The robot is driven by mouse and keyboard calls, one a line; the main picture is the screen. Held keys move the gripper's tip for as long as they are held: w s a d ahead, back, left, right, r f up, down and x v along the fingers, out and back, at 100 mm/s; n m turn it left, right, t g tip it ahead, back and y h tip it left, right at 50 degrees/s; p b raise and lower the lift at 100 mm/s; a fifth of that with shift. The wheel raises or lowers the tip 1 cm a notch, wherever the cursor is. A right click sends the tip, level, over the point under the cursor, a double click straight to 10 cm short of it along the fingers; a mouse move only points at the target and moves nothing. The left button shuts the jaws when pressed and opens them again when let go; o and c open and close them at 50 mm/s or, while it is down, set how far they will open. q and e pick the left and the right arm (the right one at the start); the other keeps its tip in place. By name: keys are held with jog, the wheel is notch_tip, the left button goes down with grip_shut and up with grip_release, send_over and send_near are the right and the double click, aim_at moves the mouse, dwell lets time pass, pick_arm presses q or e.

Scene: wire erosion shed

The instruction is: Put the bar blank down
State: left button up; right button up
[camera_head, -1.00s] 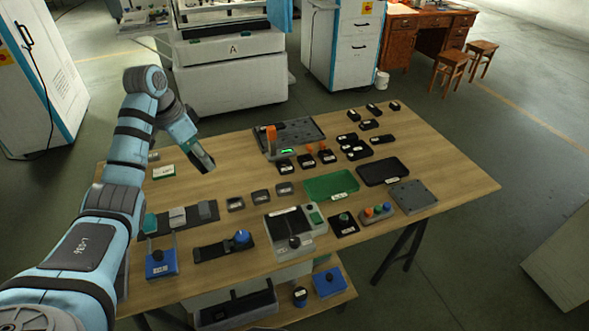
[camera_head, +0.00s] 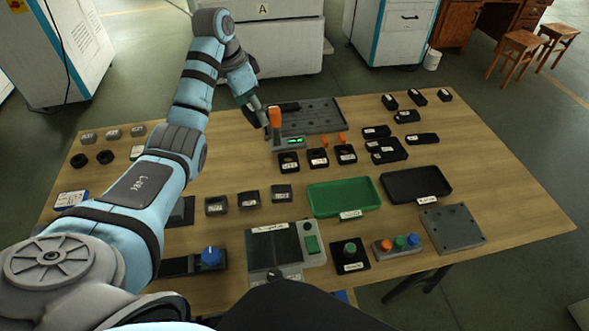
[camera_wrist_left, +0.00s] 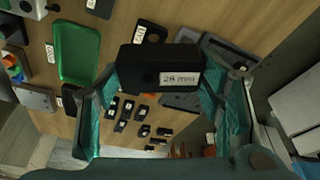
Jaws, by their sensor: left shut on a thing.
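The bar blank (camera_wrist_left: 158,68) is a black block with a white label that seems to read "28 mm". In the left wrist view it sits between the two fingers of my left gripper (camera_wrist_left: 162,88), which is shut on it. In the head view my left gripper (camera_head: 257,113) is at the left end of the grey tray (camera_head: 325,117), close to the orange-handled device (camera_head: 276,122). The blank cannot be made out clearly there, and I cannot tell whether it touches anything below. My right gripper is not in view.
Small labelled black blocks (camera_head: 318,158) stand in front of the grey tray. A green tray (camera_head: 345,197) and a black tray (camera_head: 411,185) lie nearer. Several dark pieces (camera_head: 386,150) lie to the right. Bare wood (camera_head: 490,160) shows at the table's right.

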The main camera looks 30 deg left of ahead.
pick_arm(q)
jog(key=b, duration=0.2)
send_over(265, 170)
jog(key=s, duration=0.1)
notch_tip(265, 170, down, 5)
jog(key=f, duration=0.4)
jog(key=f+b, duration=0.1)
jog(key=f, duration=0.4)
jog(key=f+b, duration=0.1)
jog(key=f, duration=0.4)
jog(key=shift+w+a+f, duration=0.1)
jog(key=shift+a+f, duration=0.15)
jog(key=shift+a, duration=0.05)
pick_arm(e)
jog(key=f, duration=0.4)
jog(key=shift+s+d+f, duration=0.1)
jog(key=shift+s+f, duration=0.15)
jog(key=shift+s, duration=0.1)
pick_arm(q)
jog(key=o, duration=1.9)
